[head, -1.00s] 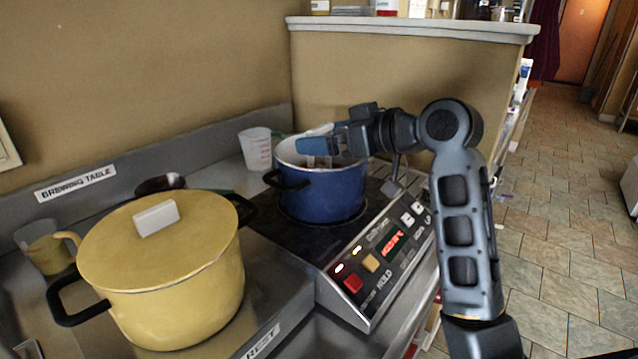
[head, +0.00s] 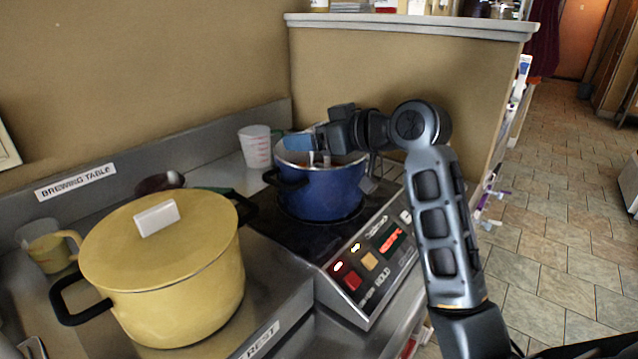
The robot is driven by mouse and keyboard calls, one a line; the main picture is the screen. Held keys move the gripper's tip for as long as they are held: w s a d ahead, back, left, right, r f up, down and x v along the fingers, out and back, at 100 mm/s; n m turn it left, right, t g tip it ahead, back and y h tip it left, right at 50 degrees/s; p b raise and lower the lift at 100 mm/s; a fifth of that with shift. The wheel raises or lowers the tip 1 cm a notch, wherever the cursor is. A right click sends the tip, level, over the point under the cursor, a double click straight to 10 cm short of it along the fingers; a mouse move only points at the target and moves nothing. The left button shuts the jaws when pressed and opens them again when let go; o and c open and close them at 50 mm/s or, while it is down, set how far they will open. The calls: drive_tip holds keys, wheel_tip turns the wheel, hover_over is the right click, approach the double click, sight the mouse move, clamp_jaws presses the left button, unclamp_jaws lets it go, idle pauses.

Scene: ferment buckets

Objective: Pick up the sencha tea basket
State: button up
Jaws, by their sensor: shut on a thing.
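My gripper (head: 318,160) reaches over the open blue pot (head: 330,193) on the hot plate, with its pale fingertips pointing down into the pot's mouth. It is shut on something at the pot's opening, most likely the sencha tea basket. The basket itself cannot be made out; the gripper and the pot's rim hide it. A blue piece (head: 299,146) shows at the gripper's left side; I cannot tell whether it belongs to the gripper. The pot stands upright and shows a brownish inside.
A lidded yellow pot (head: 175,285) stands at the front left. The hot plate's control panel (head: 370,262) faces front right. A low partition wall (head: 420,75) rises behind.

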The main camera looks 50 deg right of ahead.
drive_tip(key=c, duration=0.8)
